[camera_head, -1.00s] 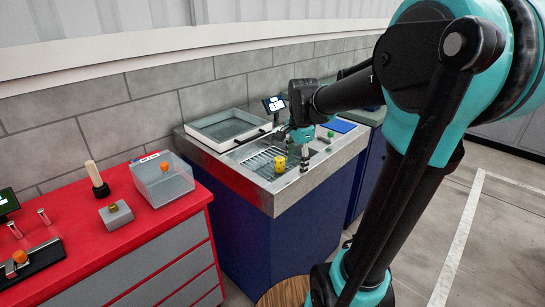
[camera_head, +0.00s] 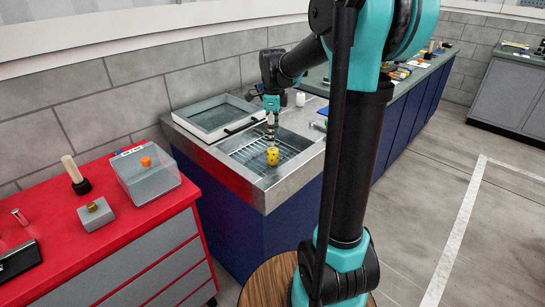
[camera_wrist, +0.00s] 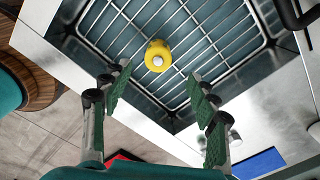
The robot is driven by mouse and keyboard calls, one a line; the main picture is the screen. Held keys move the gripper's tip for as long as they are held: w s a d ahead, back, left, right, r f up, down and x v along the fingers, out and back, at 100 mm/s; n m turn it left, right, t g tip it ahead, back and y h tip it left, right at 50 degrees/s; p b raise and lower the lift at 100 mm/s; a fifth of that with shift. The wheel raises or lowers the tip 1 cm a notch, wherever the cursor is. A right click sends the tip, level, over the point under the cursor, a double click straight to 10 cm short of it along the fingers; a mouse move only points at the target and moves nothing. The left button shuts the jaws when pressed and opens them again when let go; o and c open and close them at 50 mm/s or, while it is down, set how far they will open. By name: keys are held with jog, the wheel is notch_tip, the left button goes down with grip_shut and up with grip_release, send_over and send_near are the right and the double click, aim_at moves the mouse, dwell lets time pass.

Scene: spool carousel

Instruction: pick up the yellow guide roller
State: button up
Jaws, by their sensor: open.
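The yellow guide roller (camera_head: 273,156) sits on the wire rack (camera_head: 248,151) inside the metal basin of the blue cabinet. It also shows in the wrist view (camera_wrist: 159,54), seen from above, with a pale round spot at its centre. My gripper (camera_head: 270,138) points down over the rack, close to the roller in the head view. In the wrist view my gripper (camera_wrist: 159,76) is open and empty, with its green-padded fingers wide apart. The roller lies beyond the fingertips, roughly centred between them, and no contact shows.
The basin's metal rim (camera_head: 266,205) surrounds the rack. A white-framed tray (camera_head: 213,117) is behind left, and a white cylinder (camera_head: 300,99) stands behind right. The rack around the roller looks clear.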

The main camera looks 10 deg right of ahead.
aim_at(273, 149)
jog(key=shift+s+a+f, duration=0.1)
jog(key=shift+s+f, duration=0.05)
jog(key=shift+f, duration=4.2)
grip_shut()
